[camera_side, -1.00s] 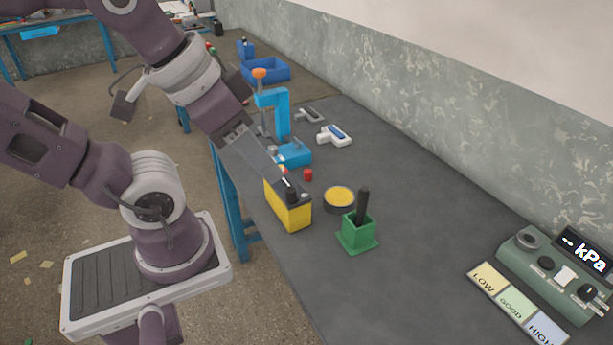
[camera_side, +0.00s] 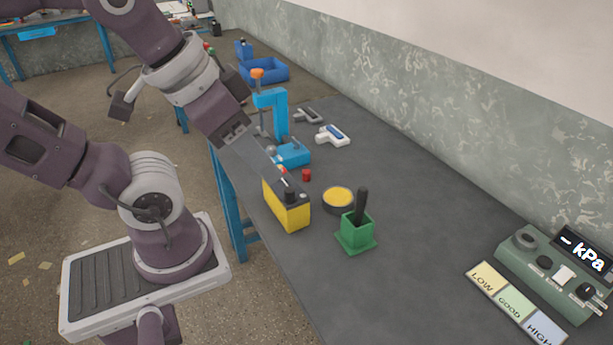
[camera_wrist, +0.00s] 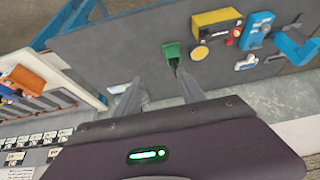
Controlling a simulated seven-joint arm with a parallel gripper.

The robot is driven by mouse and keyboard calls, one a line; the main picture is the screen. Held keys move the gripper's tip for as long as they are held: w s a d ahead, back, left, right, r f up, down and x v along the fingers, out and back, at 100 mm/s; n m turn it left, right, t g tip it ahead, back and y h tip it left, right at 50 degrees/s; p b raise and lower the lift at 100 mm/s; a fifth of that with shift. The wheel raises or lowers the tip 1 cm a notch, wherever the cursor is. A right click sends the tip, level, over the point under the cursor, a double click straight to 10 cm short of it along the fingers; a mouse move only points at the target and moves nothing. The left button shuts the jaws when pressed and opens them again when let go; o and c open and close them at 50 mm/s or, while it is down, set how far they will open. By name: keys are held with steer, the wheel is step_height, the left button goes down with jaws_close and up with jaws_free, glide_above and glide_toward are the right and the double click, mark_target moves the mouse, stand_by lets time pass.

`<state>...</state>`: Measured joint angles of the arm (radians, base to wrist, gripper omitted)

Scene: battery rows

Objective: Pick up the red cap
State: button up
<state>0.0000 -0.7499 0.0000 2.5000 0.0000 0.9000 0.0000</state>
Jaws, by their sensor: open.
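The red cap (camera_side: 306,175) is a small red cylinder standing on the dark bench, beside the far end of the yellow battery (camera_side: 291,212) with its black top. In the wrist view a small red shape (camera_wrist: 236,33) beside the battery (camera_wrist: 212,18) looks like the cap. A black cap (camera_side: 290,194) sits on the battery's near end. A bit of red also shows at the battery's far end, partly hidden by my fingers. My gripper (camera_side: 281,178) reaches down towards the battery from the left. In the wrist view its fingers (camera_wrist: 160,78) are apart with nothing between them.
A blue press (camera_side: 282,120) stands behind the cap. A yellow-topped round tin (camera_side: 338,198) and a green holder (camera_side: 357,235) with a black tool stand to the right. A white-and-blue device (camera_side: 333,135) lies farther back. The bench's right side holds a gauge box (camera_side: 555,262).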

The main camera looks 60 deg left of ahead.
steer(key=w+a+r+n+g, duration=0.1)
steer(key=w+a+n, duration=0.1)
steer(key=w+n, duration=0.35)
steer(key=n+g, duration=0.4)
steer(key=n, duration=1.1)
glide_above(307, 171)
steer(key=f, duration=2.4)
steer(key=shift+s+a+f, duration=0.1)
steer(key=shift+s+a, duration=0.15)
steer(key=shift+s, duration=0.05)
steer(key=shift+g, duration=0.3)
steer(key=f, duration=0.8)
steer(key=shift+w+d+f, duration=0.15)
steer(key=shift+w+d, duration=0.1)
steer(key=shift+d, duration=0.05)
jaws_close()
